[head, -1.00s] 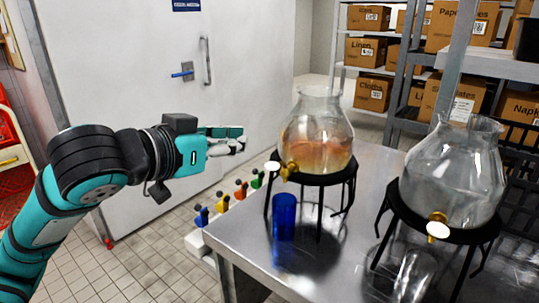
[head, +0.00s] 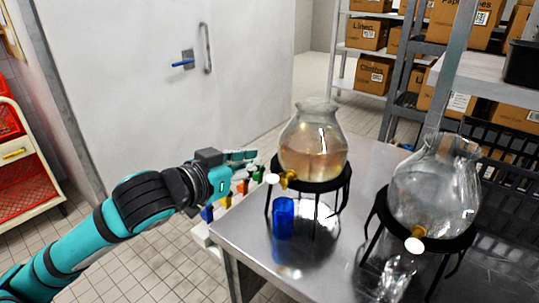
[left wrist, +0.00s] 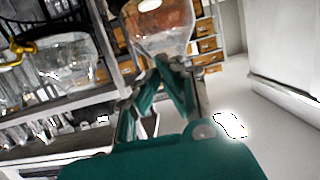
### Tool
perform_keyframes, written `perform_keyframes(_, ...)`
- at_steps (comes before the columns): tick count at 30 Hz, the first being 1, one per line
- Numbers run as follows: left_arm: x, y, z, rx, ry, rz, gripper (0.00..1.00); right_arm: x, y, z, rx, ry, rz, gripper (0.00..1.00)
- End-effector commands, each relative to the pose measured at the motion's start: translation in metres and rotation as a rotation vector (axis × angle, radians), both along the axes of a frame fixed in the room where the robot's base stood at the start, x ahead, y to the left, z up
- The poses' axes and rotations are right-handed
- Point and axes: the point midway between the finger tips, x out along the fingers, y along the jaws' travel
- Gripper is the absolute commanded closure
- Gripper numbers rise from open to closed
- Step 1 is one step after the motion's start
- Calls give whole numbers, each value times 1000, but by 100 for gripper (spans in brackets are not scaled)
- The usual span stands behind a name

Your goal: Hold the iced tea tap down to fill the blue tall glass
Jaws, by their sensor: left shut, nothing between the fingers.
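The iced tea dispenser (head: 313,150), a clear glass jar of amber liquid, stands on a black stand on the steel table (head: 250,232). Its gold tap (head: 288,179) has a white knob (head: 271,179) and faces my left arm. The blue tall glass (head: 284,217) stands upright on the table below the tap, inside or just before the stand's legs. My left gripper (head: 250,156) is shut and empty, left of the jar and slightly above the tap knob, seemingly apart from it. In the left wrist view the fingers (left wrist: 168,78) point towards the jar (left wrist: 160,28). My right gripper is out of view.
A second dispenser (head: 432,190) of clear liquid with a gold tap stands to the right, a clear glass below it. Several coloured bottles stand in a row left of the table. Shelves with cardboard boxes (head: 366,34) rise behind.

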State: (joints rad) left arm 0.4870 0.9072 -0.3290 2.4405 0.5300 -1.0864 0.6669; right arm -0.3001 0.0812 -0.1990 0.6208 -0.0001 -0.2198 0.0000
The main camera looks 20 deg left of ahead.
Motion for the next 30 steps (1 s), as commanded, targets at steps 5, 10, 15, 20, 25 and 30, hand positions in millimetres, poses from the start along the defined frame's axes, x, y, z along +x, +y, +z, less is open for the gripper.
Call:
perform_keyframes(5,34,-13,-7,-5,1,-1,100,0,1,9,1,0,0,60)
perform_keyframes(10,64,-24,-17,-2,2,0,100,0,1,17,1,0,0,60)
perform_keyframes(15,60,-22,-46,1,4,0,100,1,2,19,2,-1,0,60)
perform_keyframes(20,60,-22,-56,0,1,0,100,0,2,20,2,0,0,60)
perform_keyframes(25,60,-22,-58,-1,-1,-1,100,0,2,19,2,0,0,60)
perform_keyframes(30,60,-22,-58,0,-1,0,100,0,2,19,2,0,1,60)
